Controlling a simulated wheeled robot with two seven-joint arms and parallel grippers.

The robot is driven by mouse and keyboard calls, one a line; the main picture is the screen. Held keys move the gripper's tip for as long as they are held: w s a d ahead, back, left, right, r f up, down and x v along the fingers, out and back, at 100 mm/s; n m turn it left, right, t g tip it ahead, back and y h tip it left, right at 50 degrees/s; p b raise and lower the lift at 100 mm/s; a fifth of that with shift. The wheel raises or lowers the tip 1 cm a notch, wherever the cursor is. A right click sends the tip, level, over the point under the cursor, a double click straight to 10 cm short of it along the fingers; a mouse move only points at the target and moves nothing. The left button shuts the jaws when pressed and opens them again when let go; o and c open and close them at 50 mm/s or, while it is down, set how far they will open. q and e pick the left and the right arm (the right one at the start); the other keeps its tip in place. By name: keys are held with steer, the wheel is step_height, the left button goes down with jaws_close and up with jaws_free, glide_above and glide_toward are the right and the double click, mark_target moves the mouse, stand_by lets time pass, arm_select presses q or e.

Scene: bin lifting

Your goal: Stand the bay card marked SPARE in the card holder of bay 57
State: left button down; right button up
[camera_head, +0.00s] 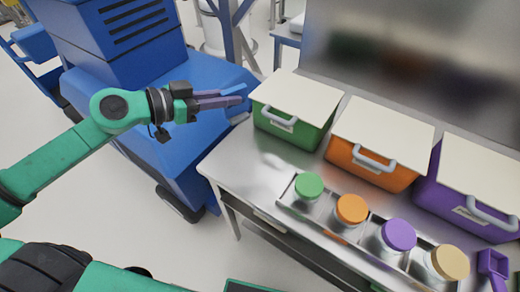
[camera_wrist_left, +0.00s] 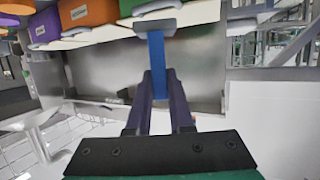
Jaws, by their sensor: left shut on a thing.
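My left gripper (camera_head: 240,98) reaches in from the left in the head view, left of the green bin and in front of the blue machine. Its dark fingers are shut on a narrow blue thing (camera_wrist_left: 157,62), which sticks out past the fingertips in the left wrist view, with a wider end. I cannot tell whether this is the bay card; no marking on it is readable. I cannot make out a card holder or the number 57 in either view.
A metal bench (camera_head: 228,160) holds lidded green (camera_head: 290,132), orange (camera_head: 385,172) and purple (camera_head: 445,207) bins with grey handles. In front stands a tray (camera_head: 282,198) of jars with coloured lids. A blue machine (camera_head: 130,75) stands left.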

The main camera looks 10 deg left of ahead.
arm_select(q)
steer(key=f+b, duration=0.1)
steer(key=f, duration=0.5)
steer(key=s+a+f+b, duration=0.1)
steer(key=f, duration=0.5)
steer(key=f+b, duration=0.1)
steer(key=f, duration=0.5)
steer(key=shift+s+a+f+b, duration=0.15)
steer(key=shift+s+f+b, duration=0.05)
steer(key=shift+f+b, duration=0.1)
arm_select(e)
steer(key=f, duration=0.1)
steer(key=s+a+f, duration=0.2)
steer(key=shift+a+f, duration=0.1)
steer(key=shift+f, duration=0.2)
arm_select(q)
steer(key=shift+w, duration=0.1)
steer(key=c, duration=0.8)
jaws_free()
arm_select(e)
steer(key=shift+s, duration=0.15)
arm_select(q)
steer(key=shift+r, duration=0.1)
arm_select(e)
steer(key=shift+a, duration=0.1)
